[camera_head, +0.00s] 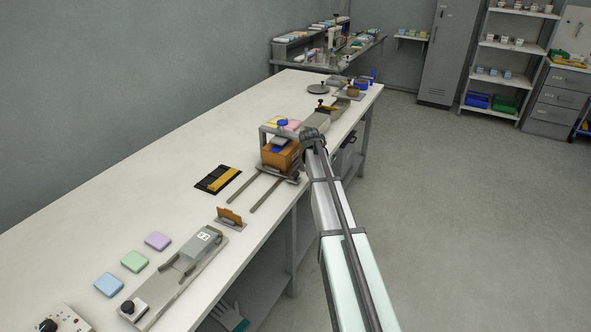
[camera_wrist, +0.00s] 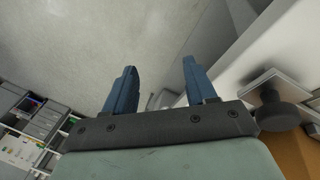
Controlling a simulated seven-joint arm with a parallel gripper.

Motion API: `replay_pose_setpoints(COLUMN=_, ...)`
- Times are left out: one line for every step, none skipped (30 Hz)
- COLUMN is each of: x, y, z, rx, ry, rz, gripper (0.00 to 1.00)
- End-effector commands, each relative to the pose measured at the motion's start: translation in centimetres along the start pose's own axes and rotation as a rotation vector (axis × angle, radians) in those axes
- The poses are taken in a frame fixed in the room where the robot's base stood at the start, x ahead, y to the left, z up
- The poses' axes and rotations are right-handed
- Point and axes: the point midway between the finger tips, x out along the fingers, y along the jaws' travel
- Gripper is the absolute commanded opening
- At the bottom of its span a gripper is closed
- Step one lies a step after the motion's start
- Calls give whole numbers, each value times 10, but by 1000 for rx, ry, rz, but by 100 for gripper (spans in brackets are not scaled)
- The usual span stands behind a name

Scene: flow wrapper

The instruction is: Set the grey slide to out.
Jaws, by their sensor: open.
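Which part is the grey slide, I cannot tell for sure. One candidate is the grey block (camera_head: 203,240) on the long grey base at the near part of the bench. Another is the grey box (camera_head: 316,122) with a dark knob, beyond the orange-brown machine (camera_head: 281,155). My gripper shows in the wrist view (camera_wrist: 160,85) with two blue fingers spread apart and nothing between them. In the head view my arm reaches up to beside the orange-brown machine, near the bench's right edge; its fingers are hidden there. In the wrist view a dark round knob (camera_wrist: 275,113) on a pale plate is right of my gripper.
Two grey rails (camera_head: 262,190) run from the machine along the white bench (camera_head: 130,180). A black-and-yellow tray (camera_head: 217,179), an orange-brown angled piece (camera_head: 231,217) and blue, green and purple pads (camera_head: 134,261) lie nearby. Open floor (camera_head: 455,200) is right of the bench.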

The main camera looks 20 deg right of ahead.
Motion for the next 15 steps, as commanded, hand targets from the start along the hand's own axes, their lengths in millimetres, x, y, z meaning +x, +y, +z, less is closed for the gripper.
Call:
replay_pose_setpoints(x=-21, y=-3, z=-12, rx=2, ry=-4, rz=-23, gripper=56)
replay_pose_setpoints(x=-31, y=-5, z=-16, rx=2, ry=-10, rz=-37, gripper=56)
replay_pose_setpoints(x=-47, y=-9, z=-21, rx=1, ry=-20, rz=-61, gripper=56)
replay_pose_setpoints(x=-58, y=-13, z=-23, rx=-1, ry=-29, rz=-78, gripper=56)
replay_pose_setpoints(x=-70, y=-16, z=-26, rx=-4, ry=-37, rz=-96, gripper=56)
replay_pose_setpoints(x=-86, y=-20, z=-30, rx=-8, ry=-48, rz=-120, gripper=56)
replay_pose_setpoints(x=-98, y=-23, z=-32, rx=-12, ry=-55, rz=-137, gripper=56)
replay_pose_setpoints(x=-110, y=-26, z=-34, rx=-17, ry=-64, rz=-155, gripper=56)
replay_pose_setpoints(x=-125, y=-30, z=-36, rx=-23, ry=-74, rz=-176, gripper=56)
replay_pose_setpoints(x=-136, y=-32, z=-37, rx=-28, ry=-81, rz=-191, gripper=56)
replay_pose_setpoints(x=-146, y=-35, z=-38, rx=-33, ry=-88, rz=-206, gripper=56)
replay_pose_setpoints(x=-158, y=-37, z=-40, rx=-40, ry=-96, rz=-222, gripper=56)
replay_pose_setpoints(x=-166, y=-40, z=-40, rx=-45, ry=-101, rz=-234, gripper=56)
replay_pose_setpoints(x=-174, y=-41, z=-40, rx=-50, ry=-107, rz=-245, gripper=56)
replay_pose_setpoints(x=-182, y=-43, z=-41, rx=-55, ry=-111, rz=-255, gripper=56)
